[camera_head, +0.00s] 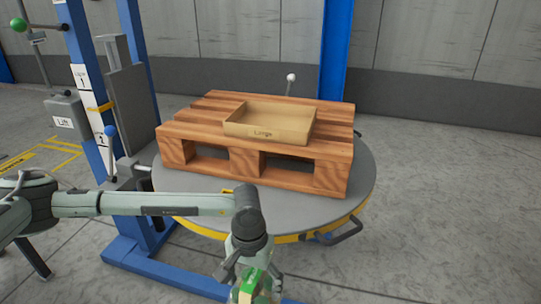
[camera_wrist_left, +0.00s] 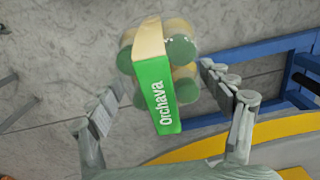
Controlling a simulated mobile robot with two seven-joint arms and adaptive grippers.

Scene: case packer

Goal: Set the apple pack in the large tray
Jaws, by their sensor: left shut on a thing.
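The apple pack (camera_wrist_left: 158,90) is a green and cream sleeve marked "Orchava" around several round green and yellowish apples. In the head view the pack (camera_head: 250,287) shows at the bottom, partly hidden by my left gripper (camera_head: 246,275). My left gripper, also in the left wrist view (camera_wrist_left: 165,95), is shut on the pack and holds it in front of the turntable. The large tray (camera_head: 266,136), a shallow tan box marked "Large", sits on the pallet and looks empty. My right gripper is not in view.
The wooden pallet (camera_head: 190,148) rests on a round grey turntable (camera_head: 210,210) with a yellow rim and handles. A blue post and frame (camera_head: 92,90) with levers stand on the left. A blue column (camera_head: 335,50) stands behind. Floor at the right is clear.

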